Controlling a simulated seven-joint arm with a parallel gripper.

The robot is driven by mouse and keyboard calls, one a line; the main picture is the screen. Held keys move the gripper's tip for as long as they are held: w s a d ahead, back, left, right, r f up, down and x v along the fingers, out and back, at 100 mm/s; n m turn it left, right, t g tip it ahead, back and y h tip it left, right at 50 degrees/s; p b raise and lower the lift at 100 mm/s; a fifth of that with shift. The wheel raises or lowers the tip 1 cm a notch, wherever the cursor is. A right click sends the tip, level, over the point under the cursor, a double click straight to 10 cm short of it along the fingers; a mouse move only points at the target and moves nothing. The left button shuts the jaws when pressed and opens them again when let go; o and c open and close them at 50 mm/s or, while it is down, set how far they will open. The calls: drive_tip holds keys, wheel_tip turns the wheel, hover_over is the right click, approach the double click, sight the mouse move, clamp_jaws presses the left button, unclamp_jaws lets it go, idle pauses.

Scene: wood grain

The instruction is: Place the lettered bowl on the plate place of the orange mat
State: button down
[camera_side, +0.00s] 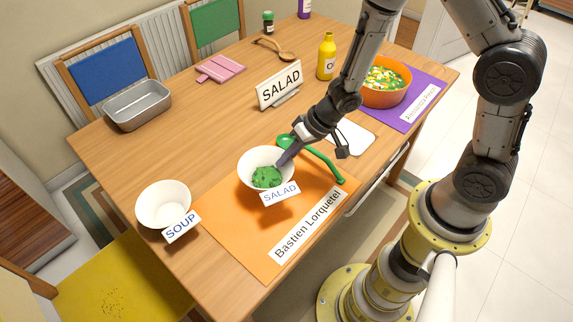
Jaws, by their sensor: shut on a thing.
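A white bowl (246,168) with green contents and a "SALAD" label on its front is at the upper part of the orange mat (229,232). My gripper (287,156) is shut on the right rim of this salad bowl. The bowl looks upright; I cannot tell whether it touches the mat or hangs just above it. The mat carries a name strip (305,226) reading "Bastien Lorquetel" along its right side. Another white bowl (163,203), labelled "SOUP", stands left of the mat and looks empty.
A green spoon (326,163) lies right of the salad bowl, partly behind my gripper. A "SALAD" sign (279,86), yellow bottle (326,56) and orange bowl of food (384,97) on a purple mat (431,88) stand behind. A metal tin (138,106) is at left.

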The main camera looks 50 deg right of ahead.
sight(286, 166)
drive_tip(key=shift+f, duration=1.5)
drive_tip(key=c, duration=1.5)
unclamp_jaws()
drive_tip(key=shift+f, duration=0.2)
drive_tip(key=o, duration=0.5)
